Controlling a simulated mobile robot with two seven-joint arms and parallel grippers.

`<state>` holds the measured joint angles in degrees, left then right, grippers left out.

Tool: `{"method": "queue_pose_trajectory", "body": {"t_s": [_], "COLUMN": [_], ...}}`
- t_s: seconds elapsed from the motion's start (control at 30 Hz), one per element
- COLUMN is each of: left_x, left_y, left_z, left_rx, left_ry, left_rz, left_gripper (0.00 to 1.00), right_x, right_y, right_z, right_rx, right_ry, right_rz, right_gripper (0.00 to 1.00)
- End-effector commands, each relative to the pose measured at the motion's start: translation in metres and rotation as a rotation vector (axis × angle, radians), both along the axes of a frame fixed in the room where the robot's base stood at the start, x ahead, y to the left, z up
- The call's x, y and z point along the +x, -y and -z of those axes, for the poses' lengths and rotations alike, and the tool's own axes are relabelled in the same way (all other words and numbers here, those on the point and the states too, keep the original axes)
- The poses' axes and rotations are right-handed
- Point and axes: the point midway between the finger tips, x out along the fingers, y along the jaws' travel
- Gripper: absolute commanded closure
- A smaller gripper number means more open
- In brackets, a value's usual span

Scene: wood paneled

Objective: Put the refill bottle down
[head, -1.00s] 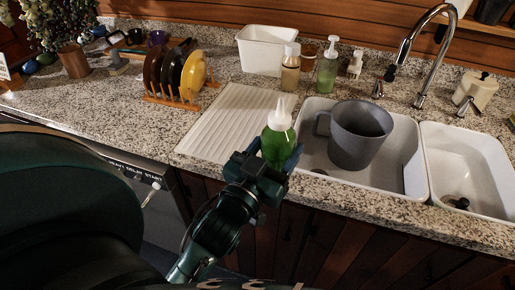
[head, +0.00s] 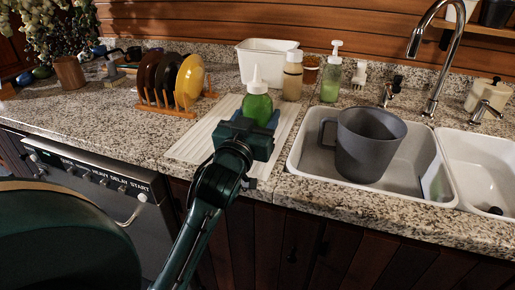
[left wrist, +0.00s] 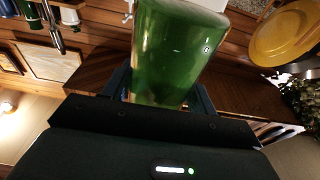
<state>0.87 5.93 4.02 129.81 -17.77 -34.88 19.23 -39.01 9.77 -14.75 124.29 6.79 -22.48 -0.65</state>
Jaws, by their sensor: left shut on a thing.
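The refill bottle (head: 257,104) is green with a white pointed nozzle cap. In the head view it stands upright over the white ribbed drainboard (head: 205,141), left of the sink. My left gripper (head: 252,122) is shut on it from the near side. In the left wrist view the green bottle (left wrist: 172,52) fills the space between the fingers. I cannot tell whether its base touches the drainboard, because the gripper hides it. My right gripper is not in view.
A grey mug (head: 368,146) stands in the left sink basin (head: 313,160). A plate rack (head: 168,108) is left of the drainboard. Behind are a white tub (head: 262,62), an amber bottle (head: 292,77) and a green soap pump (head: 331,80). The drainboard's near left part is clear.

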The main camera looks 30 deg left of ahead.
Motion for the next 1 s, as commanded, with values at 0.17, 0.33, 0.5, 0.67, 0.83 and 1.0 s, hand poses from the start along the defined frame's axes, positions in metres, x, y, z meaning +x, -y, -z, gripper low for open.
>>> {"method": "queue_pose_trajectory", "body": {"t_s": [0.17, 0.33, 0.5, 0.67, 0.83, 1.0], "left_x": [0.000, 0.000, -0.001, -0.001, -0.001, 0.000], "left_y": [0.000, 0.000, 0.000, 0.000, 0.000, 0.000], "left_z": [0.017, 0.042, 0.052, 0.051, 0.055, 0.056], "left_rx": [0.000, 0.000, 0.001, 0.001, 0.001, 0.000], "left_ry": [0.004, 0.002, 0.006, 0.007, 0.006, 0.002], "left_rz": [0.000, 0.000, 0.001, 0.001, 0.001, 0.000], "left_gripper": [0.82, 0.82, 0.82, 0.82, 0.82, 0.30], "right_x": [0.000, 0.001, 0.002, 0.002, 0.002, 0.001], "right_y": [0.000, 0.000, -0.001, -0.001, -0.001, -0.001], "right_z": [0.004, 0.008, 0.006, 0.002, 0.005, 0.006], "right_rx": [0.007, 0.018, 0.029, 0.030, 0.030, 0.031], "right_ry": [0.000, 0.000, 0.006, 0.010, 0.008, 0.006], "right_rz": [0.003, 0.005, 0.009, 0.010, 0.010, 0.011], "right_gripper": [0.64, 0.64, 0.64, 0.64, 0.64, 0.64]}}
